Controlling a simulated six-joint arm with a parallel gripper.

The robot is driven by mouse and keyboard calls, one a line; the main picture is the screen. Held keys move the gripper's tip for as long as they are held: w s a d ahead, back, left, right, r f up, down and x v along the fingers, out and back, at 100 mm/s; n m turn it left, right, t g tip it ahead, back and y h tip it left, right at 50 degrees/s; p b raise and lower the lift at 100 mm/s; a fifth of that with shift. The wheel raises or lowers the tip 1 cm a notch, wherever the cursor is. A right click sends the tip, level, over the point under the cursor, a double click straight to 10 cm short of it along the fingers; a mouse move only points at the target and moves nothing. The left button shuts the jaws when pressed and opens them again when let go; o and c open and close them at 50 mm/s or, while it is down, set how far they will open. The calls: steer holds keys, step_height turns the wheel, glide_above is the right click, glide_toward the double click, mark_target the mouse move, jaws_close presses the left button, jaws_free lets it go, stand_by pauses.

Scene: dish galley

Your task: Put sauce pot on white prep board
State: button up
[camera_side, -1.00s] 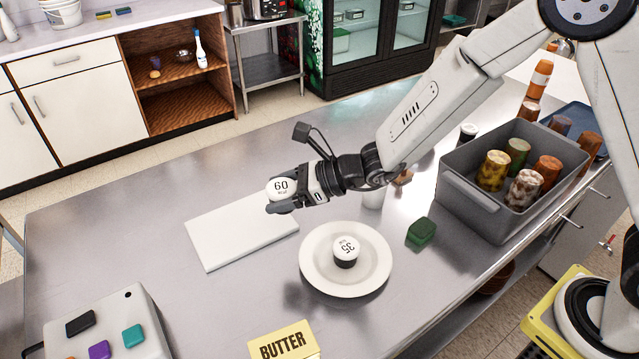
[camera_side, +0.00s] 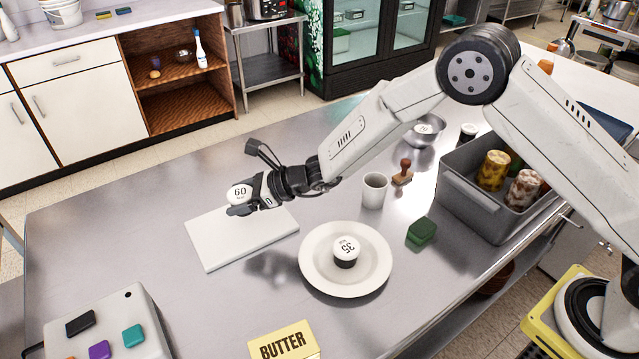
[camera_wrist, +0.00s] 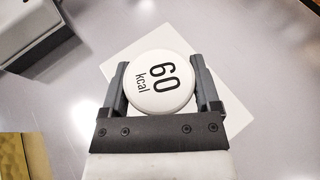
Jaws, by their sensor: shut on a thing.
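The sauce pot (camera_side: 239,194) has a white round lid marked "60 kcal". My gripper (camera_side: 243,203) is shut on it and holds it above the white prep board (camera_side: 240,245), near the board's back edge in the side view. In the wrist view the pot's lid (camera_wrist: 160,83) sits between the two fingers of my gripper (camera_wrist: 160,88). The white board (camera_wrist: 150,40) shows below and around it there. The pot's lower body is mostly hidden by the fingers and lid. The board's visible surface is bare.
A white plate (camera_side: 316,278) with a pot marked "35" (camera_side: 346,250) stands right of the board. A white cup (camera_side: 374,190), a stamp (camera_side: 403,172), a green block (camera_side: 421,232) and a grey bin (camera_side: 470,205) of jars lie further right. A butter box (camera_side: 283,342) is in front.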

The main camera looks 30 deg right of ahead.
mark_target(240, 224)
steer(key=shift+w+a+f, duration=0.2)
steer(key=shift+w+f, duration=0.2)
steer(key=shift+f, duration=0.15)
steer(key=shift+w+a+f, duration=0.15)
steer(key=shift+w+f, duration=0.25)
steer(key=shift+f, duration=0.1)
steer(key=shift+w+a+f, duration=0.1)
steer(key=shift+w+f, duration=0.1)
steer(key=shift+f, duration=1.6)
steer(key=shift+f, duration=0.1)
steer(key=o, duration=1.1)
